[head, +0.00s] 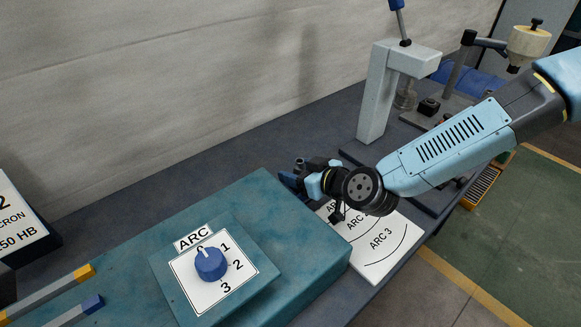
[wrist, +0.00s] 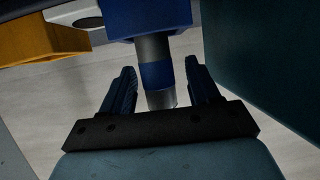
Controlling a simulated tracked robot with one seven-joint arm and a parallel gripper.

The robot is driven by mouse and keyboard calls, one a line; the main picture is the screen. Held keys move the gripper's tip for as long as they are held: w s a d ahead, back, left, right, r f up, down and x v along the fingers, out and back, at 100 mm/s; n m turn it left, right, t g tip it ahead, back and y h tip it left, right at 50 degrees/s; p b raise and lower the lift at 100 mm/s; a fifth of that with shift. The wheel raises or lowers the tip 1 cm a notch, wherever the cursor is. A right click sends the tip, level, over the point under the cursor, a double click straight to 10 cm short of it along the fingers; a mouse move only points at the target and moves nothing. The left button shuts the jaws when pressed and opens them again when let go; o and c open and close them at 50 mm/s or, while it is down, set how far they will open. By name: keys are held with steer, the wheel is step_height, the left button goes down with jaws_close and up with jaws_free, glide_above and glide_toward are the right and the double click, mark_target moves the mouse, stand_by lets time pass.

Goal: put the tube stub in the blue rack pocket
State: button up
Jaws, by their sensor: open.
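In the wrist view the tube stub (wrist: 155,52), a grey metal tube with a blue band, stands between my gripper's two fingers. My gripper (wrist: 160,66) is open, with a gap visible on both sides of the stub. The stub's upper end in the picture meets a blue block, which looks like the blue rack pocket (wrist: 145,20); how deep it sits inside is hidden. In the head view my gripper (head: 305,177) is low beside the teal housing's far right corner; the stub and pocket cannot be made out clearly there.
A yellow pocket (wrist: 45,41) is left of the blue one in the wrist view. The teal housing (head: 325,245) with an ARC dial (head: 210,263) stands close to my gripper. A white arc chart (head: 385,255) lies under my wrist. A grey post (head: 378,95) stands behind.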

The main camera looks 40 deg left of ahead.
steer(key=v, duration=1)
steer(key=shift+d, duration=0.3)
steer(key=shift+r, duration=0.15)
